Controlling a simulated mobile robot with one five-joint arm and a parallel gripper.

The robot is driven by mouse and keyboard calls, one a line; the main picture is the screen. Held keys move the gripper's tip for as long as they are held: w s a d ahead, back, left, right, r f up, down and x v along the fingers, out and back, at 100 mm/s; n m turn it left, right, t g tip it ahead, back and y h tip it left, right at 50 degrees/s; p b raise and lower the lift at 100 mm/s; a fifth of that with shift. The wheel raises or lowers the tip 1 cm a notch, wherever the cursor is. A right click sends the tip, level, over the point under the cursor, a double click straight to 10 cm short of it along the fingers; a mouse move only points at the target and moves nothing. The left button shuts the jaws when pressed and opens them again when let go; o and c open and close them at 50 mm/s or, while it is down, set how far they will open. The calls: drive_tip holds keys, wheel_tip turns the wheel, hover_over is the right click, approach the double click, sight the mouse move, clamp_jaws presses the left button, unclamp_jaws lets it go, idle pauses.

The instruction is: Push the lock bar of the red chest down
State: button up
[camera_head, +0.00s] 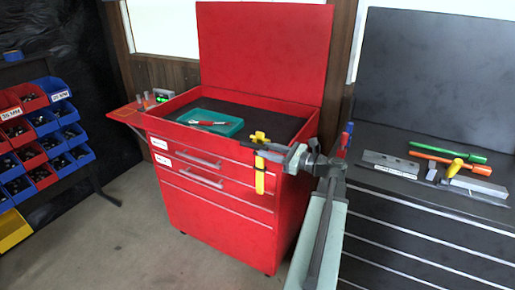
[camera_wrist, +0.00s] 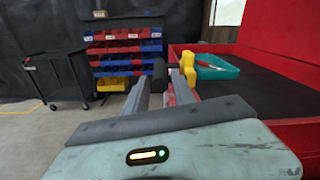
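The red chest (camera_head: 222,206) stands in the middle of the head view with its lid raised. A yellow lock bar (camera_head: 259,182) hangs upright on its front near the right corner, with a wider yellow head at the rim. The yellow head also shows in the wrist view (camera_wrist: 190,68), just right of my right finger. My gripper (camera_head: 277,152) is beside the lock bar, right below its head, and partly covers it. I cannot tell whether a finger touches the bar.
A teal tray (camera_head: 212,122) lies in the chest's open top. A red side shelf (camera_head: 128,112) juts out left. A rack of red and blue bins (camera_head: 40,135) stands far left. A dark cabinet with tools (camera_head: 420,215) stands close right. The floor at front left is clear.

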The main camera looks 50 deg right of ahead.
sight(254, 147)
drive_tip(key=shift+v, duration=0.8)
drive_tip(key=s+d+m, duration=0.1)
drive_tip(key=s+m, duration=0.3)
drive_tip(key=x, duration=1.1)
drive_tip(key=shift+w+f, duration=0.2)
drive_tip(key=shift+w, duration=0.15)
clamp_jaws()
drive_tip(key=shift+f, duration=0.1)
idle(0.4)
